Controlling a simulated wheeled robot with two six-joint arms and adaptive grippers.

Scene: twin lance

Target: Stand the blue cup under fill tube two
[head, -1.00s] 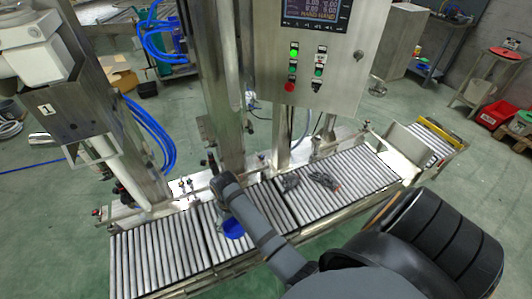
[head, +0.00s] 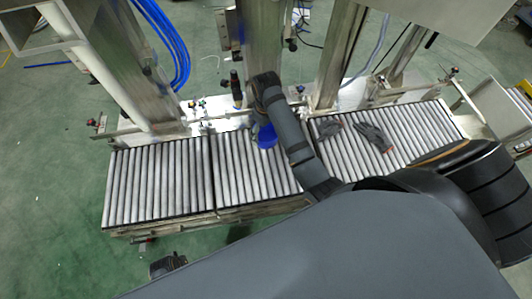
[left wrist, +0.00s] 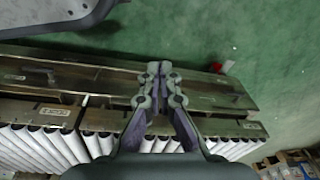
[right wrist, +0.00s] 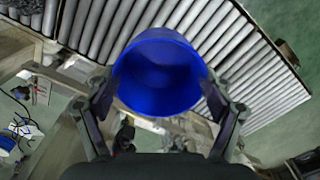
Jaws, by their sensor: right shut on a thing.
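The blue cup (head: 266,136) shows in the head view over the back part of the middle roller section, partly hidden by my right arm. My right gripper (right wrist: 162,95) is shut on the cup, a finger on each side. In the right wrist view the cup (right wrist: 160,70) shows its open mouth and inside. I cannot tell whether its base touches the rollers. A dark nozzle-like part (head: 236,88) stands by the middle column; I cannot tell which tube is fill tube two. My left gripper (left wrist: 159,72) is shut and empty, over the conveyor's front edge.
Grey gloves (head: 372,136) lie on the right roller section (head: 420,125). The left roller section (head: 160,180) is clear. Steel columns (head: 270,40) rise behind the rollers, with small fittings along the back rail. Green floor lies in front.

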